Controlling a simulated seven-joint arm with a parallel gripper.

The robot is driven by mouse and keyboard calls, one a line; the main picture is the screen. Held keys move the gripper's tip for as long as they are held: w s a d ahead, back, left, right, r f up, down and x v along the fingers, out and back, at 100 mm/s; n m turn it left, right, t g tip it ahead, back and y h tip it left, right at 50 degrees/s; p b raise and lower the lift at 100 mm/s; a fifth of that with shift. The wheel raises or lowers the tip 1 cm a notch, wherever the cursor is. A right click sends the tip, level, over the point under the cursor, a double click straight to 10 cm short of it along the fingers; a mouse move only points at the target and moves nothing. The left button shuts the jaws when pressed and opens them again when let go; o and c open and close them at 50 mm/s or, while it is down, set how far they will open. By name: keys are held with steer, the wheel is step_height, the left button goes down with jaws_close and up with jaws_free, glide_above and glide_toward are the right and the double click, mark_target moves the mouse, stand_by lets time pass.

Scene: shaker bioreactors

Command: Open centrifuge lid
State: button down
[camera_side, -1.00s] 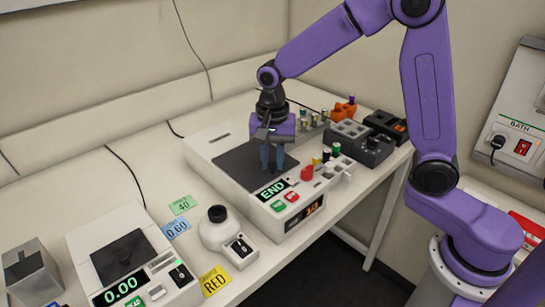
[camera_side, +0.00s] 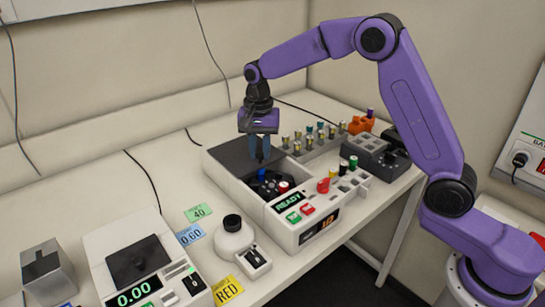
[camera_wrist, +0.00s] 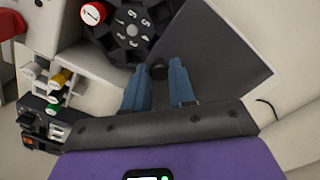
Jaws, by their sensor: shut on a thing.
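The centrifuge (camera_side: 318,222) is a white box with a green READY display (camera_side: 289,201). Its dark grey sliding lid (camera_side: 230,152) is drawn back toward the wall, uncovering the black rotor (camera_side: 270,190). The rotor holds a red-and-white-capped tube (camera_side: 283,187) and a blue-capped one (camera_side: 262,174). My gripper (camera_side: 262,157) points down at the lid's front edge. In the wrist view its blue fingers (camera_wrist: 158,68) are closed around the small dark lid knob (camera_wrist: 157,72). The lid (camera_wrist: 225,65) lies right of the numbered rotor (camera_wrist: 128,28), whose red-capped tube (camera_wrist: 93,13) also shows there.
A rack of capped tubes (camera_side: 315,142) stands behind the centrifuge, with a dark block (camera_side: 370,155) and an orange holder (camera_side: 360,125) to the right. Front left are a balance reading 0.00 (camera_side: 135,262), a white round device (camera_side: 234,240) and coloured cards.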

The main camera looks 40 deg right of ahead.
mark_target(249, 154)
steer(key=shift+w+r, duration=0.1)
steer(key=shift+w, duration=2.35)
steer(key=c, duration=0.9)
jaws_free()
steer(key=shift+c, duration=0.2)
step_height(249, 154, up, 17)
steer(key=shift+r, duration=0.15)
steer(key=shift+s, duration=0.1)
